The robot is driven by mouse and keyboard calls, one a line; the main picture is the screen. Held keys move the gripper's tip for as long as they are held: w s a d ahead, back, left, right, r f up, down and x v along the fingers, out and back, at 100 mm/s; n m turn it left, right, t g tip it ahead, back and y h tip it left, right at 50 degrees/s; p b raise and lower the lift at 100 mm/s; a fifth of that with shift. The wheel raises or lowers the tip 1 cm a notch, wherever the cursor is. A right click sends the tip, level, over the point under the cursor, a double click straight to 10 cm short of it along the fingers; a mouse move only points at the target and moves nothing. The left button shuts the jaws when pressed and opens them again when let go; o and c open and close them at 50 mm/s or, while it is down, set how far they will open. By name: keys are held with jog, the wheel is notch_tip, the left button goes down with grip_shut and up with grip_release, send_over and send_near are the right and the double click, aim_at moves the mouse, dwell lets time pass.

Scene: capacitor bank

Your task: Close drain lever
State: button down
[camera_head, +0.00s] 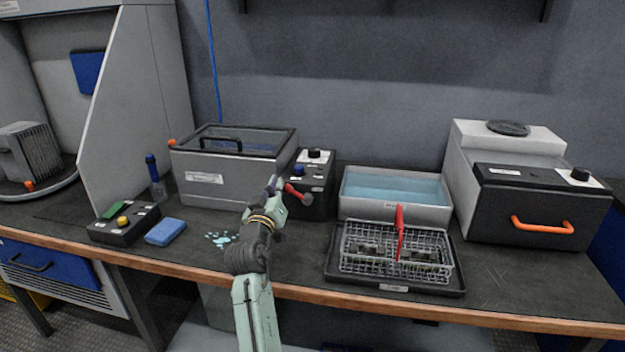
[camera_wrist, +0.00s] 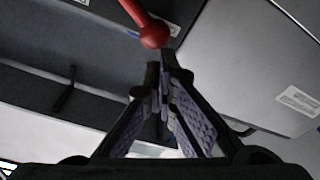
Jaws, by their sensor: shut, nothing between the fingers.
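The red lever (camera_head: 292,190) is on the front of the black control box (camera_head: 318,172), joined to a grey round pivot at its right end. It points left and slightly up from that pivot. In the wrist view the lever's red ball end (camera_wrist: 154,34) is just beyond my fingertips. My gripper (camera_head: 275,185) is at the lever's left end, and the fingers meet in the wrist view (camera_wrist: 162,85) with nothing between them. I cannot tell whether the fingers touch the lever. My gripper hides part of the grey tank's front corner.
The lidded grey tank (camera_head: 205,185) stands left of the control box, and a water-filled tray (camera_head: 440,213) stands right. A wire basket with a red handle (camera_head: 399,235) sits in front. A blue sponge (camera_head: 165,231) and a small puddle (camera_head: 220,239) are on the bench.

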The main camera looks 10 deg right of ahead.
jog(key=shift+w+a+f+n, duration=0.1)
jog(key=shift+a+f+n, duration=0.1)
jog(key=shift+f+n, duration=0.4)
jog(key=shift+w+a+f+n, duration=0.1)
jog(key=shift+a+f+n, duration=0.25)
jog(key=shift+n, duration=0.45)
jog(key=shift+d, duration=0.1)
